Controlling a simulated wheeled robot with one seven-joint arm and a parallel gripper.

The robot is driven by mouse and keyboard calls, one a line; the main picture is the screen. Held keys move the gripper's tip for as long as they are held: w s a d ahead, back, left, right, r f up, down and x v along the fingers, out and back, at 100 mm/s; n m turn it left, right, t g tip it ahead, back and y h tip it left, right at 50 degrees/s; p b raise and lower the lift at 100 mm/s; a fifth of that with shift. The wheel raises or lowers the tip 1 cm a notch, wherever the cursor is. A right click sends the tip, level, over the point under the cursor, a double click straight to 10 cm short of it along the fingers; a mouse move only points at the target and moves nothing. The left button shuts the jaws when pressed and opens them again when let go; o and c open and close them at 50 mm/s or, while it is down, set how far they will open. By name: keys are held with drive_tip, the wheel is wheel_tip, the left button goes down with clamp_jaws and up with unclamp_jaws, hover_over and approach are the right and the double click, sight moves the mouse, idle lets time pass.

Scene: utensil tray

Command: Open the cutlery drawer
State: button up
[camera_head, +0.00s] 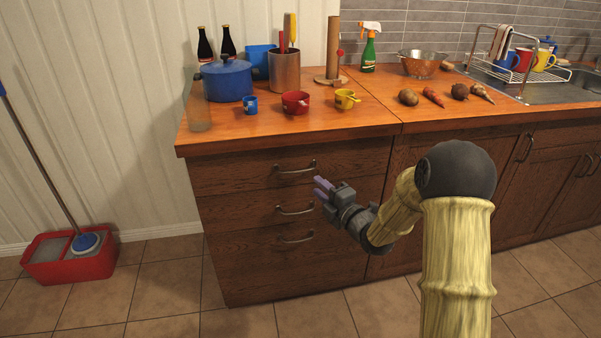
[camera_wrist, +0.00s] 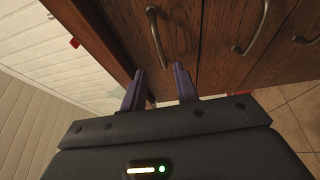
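The dark wooden cabinet has three drawers stacked on its left side, all closed. The top drawer (camera_head: 240,172) has a curved metal handle (camera_head: 295,168). The middle drawer handle (camera_head: 295,210) and the lower drawer handle (camera_head: 296,238) are below it. Which drawer holds cutlery cannot be told. My gripper (camera_head: 320,189) is in front of the drawers, to the right of and slightly below the top handle. In the wrist view my gripper (camera_wrist: 160,88) has its two purple fingers apart, with nothing between them. A metal handle (camera_wrist: 157,38) lies beyond the fingertips, apart from them.
The wooden countertop (camera_head: 380,122) above bears a blue pot (camera_head: 228,80), a red cup (camera_head: 295,102), a yellow cup (camera_head: 346,99) and several vegetables. A red mop bucket (camera_head: 70,262) stands on the floor at left. The tiled floor (camera_head: 250,322) before the drawers is clear.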

sight(300, 171)
drive_tip(key=x, duration=1)
drive_tip(key=shift+b, duration=0.35)
clamp_jaws()
